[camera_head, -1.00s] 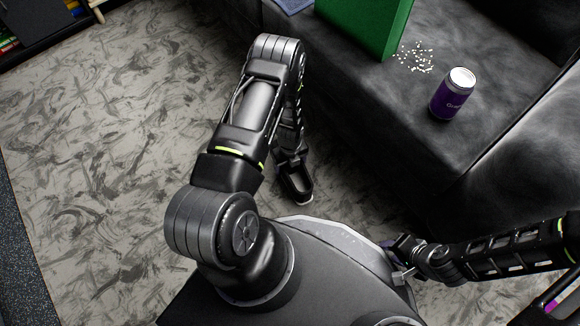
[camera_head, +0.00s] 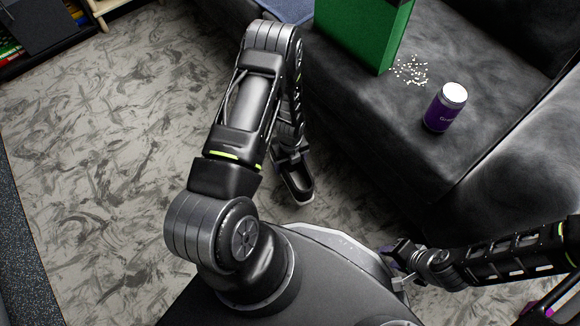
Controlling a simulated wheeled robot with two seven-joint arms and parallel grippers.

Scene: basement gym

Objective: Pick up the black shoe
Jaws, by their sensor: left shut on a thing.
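The black shoe (camera_head: 300,186) has a pale sole edge and shows in the head view just beyond the front of my base, near the foot of the sofa. My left arm reaches over from the left and bends down to it. My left gripper (camera_head: 289,158) is shut on the shoe at its far end, and the arm partly hides the jaws. I cannot tell whether the shoe touches the floor. My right gripper (camera_head: 398,268) is low at the right, beside the rim of my base, away from the shoe. Its jaws are too small and dark to read.
A dark sofa (camera_head: 345,125) fills the right side. On it are a green box (camera_head: 360,30), scattered white bits (camera_head: 411,71) and a purple can (camera_head: 445,108). The patterned grey carpet (camera_head: 100,150) is clear to the left. A shelf (camera_head: 30,35) stands at the top left.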

